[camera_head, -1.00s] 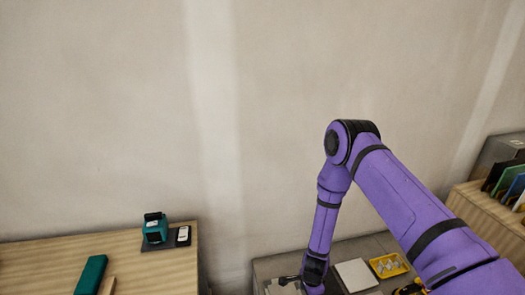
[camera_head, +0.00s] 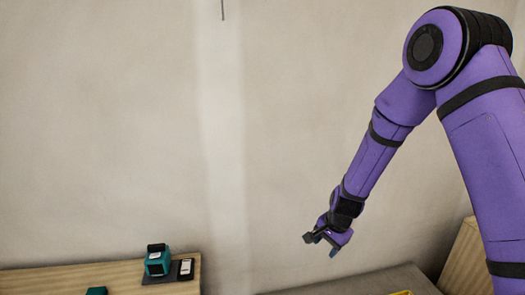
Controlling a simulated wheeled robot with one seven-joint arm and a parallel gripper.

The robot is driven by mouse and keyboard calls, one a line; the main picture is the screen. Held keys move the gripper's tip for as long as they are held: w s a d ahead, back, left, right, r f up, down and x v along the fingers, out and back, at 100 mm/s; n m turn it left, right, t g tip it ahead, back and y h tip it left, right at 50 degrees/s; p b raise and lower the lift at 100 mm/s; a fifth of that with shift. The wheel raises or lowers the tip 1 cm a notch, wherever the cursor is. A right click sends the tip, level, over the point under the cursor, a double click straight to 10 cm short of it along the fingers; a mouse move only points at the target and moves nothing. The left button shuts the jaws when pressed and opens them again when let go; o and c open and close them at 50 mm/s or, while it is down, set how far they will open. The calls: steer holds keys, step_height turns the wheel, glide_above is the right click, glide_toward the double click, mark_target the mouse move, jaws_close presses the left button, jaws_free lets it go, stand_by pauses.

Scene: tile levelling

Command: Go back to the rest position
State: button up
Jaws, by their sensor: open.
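My purple arm fills the right side of the head view, its elbow high at the upper right and its forearm slanting down to the left. My gripper (camera_head: 312,238) is at the end of the forearm, raised in front of the wall and above the grey surface (camera_head: 345,284). Its dark fingers are small in the picture, and I see nothing held in them.
A wooden table (camera_head: 70,280) at lower left bears a teal device (camera_head: 158,262) beside a small black-and-white device (camera_head: 186,268) on a dark mat. A teal block (camera_head: 97,291) and a yellow tray (camera_head: 400,293) are mostly cut off. The pale wall (camera_head: 120,130) is bare.

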steer(key=s+d+r+n+t, duration=0.1)
steer(key=s+d+r+n, duration=0.15)
steer(key=r, duration=0.55)
steer(key=s+d+r+n, duration=0.1)
steer(key=s+r, duration=0.3)
steer(key=r, duration=0.4)
steer(key=s+d+r+n+t, duration=0.15)
steer(key=s+r, duration=0.25)
steer(key=r, duration=0.4)
steer(key=s+d+r+n, duration=0.1)
steer(key=s+d+r, duration=0.1)
steer(key=s, duration=0.5)
steer(key=s+d+r+n+h, duration=0.1)
steer(key=s+d+r+n, duration=0.1)
steer(key=s+r, duration=0.3)
steer(key=s+d+r+n, duration=0.1)
steer(key=s+r, duration=0.3)
steer(key=s, duration=0.5)
steer(key=shift+s+d+n+t+h, duration=0.3)
steer(key=shift+d+n+t+h, duration=0.1)
steer(key=shift+d, duration=0.15)
